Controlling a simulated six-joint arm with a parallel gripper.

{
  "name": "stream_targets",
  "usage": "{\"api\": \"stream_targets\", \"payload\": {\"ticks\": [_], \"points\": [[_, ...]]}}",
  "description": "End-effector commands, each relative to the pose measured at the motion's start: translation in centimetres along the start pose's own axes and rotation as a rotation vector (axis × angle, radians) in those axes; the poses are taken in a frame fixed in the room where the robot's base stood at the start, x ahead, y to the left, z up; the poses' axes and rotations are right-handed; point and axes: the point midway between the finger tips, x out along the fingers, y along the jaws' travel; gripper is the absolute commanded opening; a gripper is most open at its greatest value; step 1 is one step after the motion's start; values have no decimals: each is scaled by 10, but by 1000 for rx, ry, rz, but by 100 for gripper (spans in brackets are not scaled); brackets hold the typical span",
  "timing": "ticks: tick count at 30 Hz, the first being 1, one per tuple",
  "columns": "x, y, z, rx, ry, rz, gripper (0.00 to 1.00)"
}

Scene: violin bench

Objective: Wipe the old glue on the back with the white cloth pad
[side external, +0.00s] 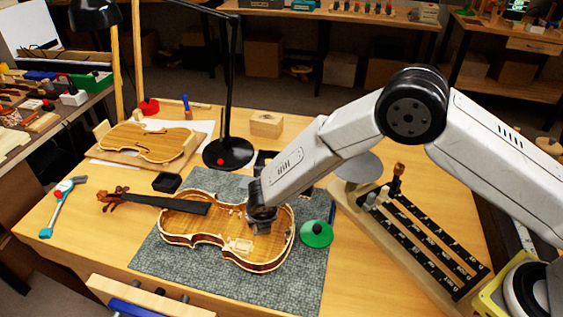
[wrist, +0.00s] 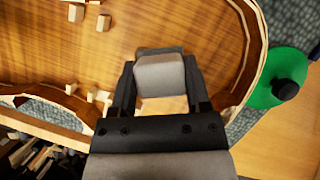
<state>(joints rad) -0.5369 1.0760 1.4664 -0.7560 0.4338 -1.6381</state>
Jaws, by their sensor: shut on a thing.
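The open violin body (side external: 190,233) lies on the grey mat, its inner back showing; in the wrist view the bare wood of the back (wrist: 40,45) fills the upper left. My gripper (side external: 262,226) is over the wider, right part of the body. In the wrist view my gripper (wrist: 160,85) is shut on the white cloth pad (wrist: 160,76), which looks light grey and sits between the fingers. The pad is over the back; I cannot tell whether it touches. A pale patch (wrist: 165,104) shows just below the pad; I cannot tell whether it is glue.
Small wooden blocks (wrist: 103,22) stand inside the body, and its raised ribs (side external: 187,241) surround the back. A green round object with a black knob (side external: 316,234) is close on the right. A lamp base (side external: 229,153) stands behind. The mat (side external: 305,285) is clear in front.

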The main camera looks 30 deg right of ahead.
Motion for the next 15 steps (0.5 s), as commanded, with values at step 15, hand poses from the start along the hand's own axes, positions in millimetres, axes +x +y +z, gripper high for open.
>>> {"api": "stream_targets", "payload": {"ticks": [15], "points": [[7, 32, 14, -1, 2, 0, 6]]}}
